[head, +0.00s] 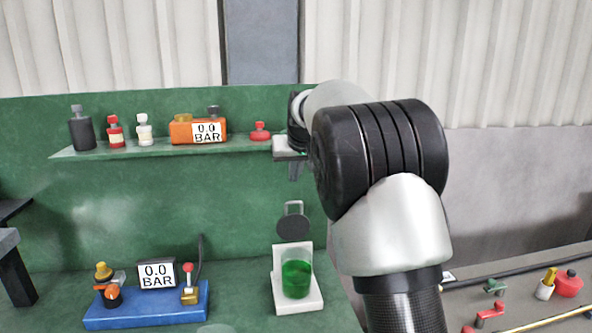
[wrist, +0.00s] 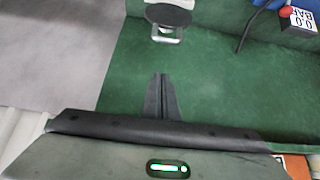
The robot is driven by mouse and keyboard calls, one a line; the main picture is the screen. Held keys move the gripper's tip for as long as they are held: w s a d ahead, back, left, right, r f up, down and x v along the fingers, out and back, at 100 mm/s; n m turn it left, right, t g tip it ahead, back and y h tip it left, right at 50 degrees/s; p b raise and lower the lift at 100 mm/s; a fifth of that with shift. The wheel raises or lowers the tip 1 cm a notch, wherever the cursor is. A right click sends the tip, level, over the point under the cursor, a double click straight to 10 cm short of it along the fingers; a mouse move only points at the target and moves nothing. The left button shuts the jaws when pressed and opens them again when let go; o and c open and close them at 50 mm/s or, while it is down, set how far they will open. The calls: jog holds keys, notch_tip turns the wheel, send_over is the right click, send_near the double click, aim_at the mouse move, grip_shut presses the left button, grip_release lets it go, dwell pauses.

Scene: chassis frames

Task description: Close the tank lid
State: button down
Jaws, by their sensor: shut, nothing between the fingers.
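The tank (head: 297,279) is a clear cylinder of green liquid on a white stand (head: 282,307) at the lower middle of the head view. Its lid (head: 293,228) is a dark round disc with a grey loop handle (head: 294,204), raised open above and behind the tank. The lid also shows at the top of the wrist view (wrist: 168,14). My gripper (head: 294,174) is small and partly hidden by my arm in the head view, above the lid and apart from it. In the wrist view its fingers (wrist: 162,82) are together and empty, pointing towards the lid.
A blue gauge unit (head: 150,308) with a red-knobbed lever (head: 188,283) stands left of the tank. A green shelf (head: 85,153) above holds bottles and an orange gauge box (head: 183,131). Pipes and valves (head: 487,311) lie at the right. The green panel around the lid is clear.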

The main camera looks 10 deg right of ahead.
jog(key=shift+s+f, duration=0.2)
jog(key=shift+f, duration=2.55)
jog(key=shift+f+b, duration=0.2)
jog(key=shift+b, duration=0.25)
